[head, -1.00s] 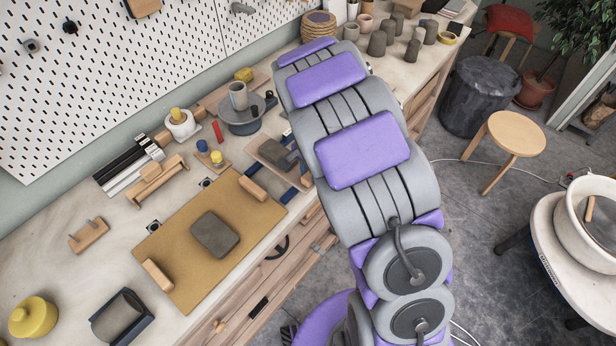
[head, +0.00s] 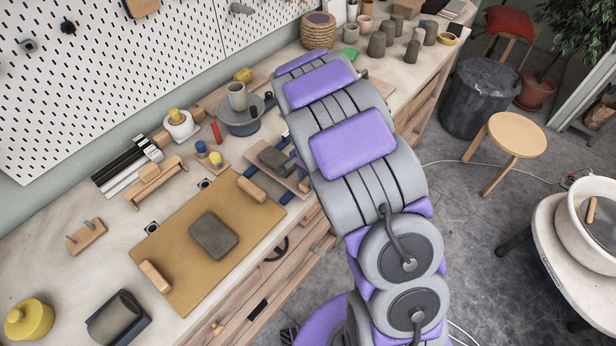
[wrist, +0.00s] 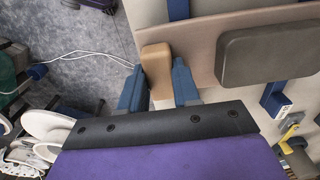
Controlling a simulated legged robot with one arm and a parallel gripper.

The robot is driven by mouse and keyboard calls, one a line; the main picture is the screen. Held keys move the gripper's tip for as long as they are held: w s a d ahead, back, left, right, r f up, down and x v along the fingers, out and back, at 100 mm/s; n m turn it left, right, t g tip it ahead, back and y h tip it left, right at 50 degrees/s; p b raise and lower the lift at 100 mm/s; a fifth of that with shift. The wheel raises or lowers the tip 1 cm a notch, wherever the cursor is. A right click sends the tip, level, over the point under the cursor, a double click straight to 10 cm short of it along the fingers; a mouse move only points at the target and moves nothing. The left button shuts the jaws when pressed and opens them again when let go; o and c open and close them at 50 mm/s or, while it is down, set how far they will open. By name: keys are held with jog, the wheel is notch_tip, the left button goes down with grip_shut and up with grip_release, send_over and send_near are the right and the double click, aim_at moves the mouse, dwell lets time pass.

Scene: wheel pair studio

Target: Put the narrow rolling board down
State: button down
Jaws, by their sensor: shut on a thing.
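The narrow rolling board (wrist: 215,36) is a pale brown plank with a wooden block handle (wrist: 157,68) at its near end and a grey clay slab (wrist: 266,54) on top. My gripper (wrist: 158,88) is shut on that handle, with one blue finger on each side. In the head view the board (head: 294,181) is over the workbench, right of the tan mat; my arm hides part of it and most of my gripper. Blue strips (wrist: 275,99) cross beneath the board. I cannot tell whether the board touches them.
The tan board (head: 181,262) with a clay slab and two wooden handles lies to the left. A grey turntable (head: 240,121) with a mug stands behind, and small blue and yellow knobs (head: 209,153) sit beside. The bench front edge is close.

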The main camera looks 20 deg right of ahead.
jog(key=shift+f, duration=0.1)
jog(key=c, duration=0.8)
grip_release()
jog(key=s+r+n+p, duration=0.1)
jog(key=s+r, duration=0.2)
jog(key=r, duration=0.6)
jog(key=s+r+n+p, duration=0.1)
jog(key=s+r, duration=0.2)
jog(key=r, duration=0.6)
jog(key=s+r+n+g, duration=0.1)
jog(key=s+r+n, duration=0.2)
jog(key=s, duration=1.1)
jog(key=s+r+n, duration=0.3)
jog(key=s+n, duration=0.2)
jog(key=s, duration=0.9)
jog(key=shift+s+n+g, duration=0.15)
jog(key=shift+n+g, duration=0.25)
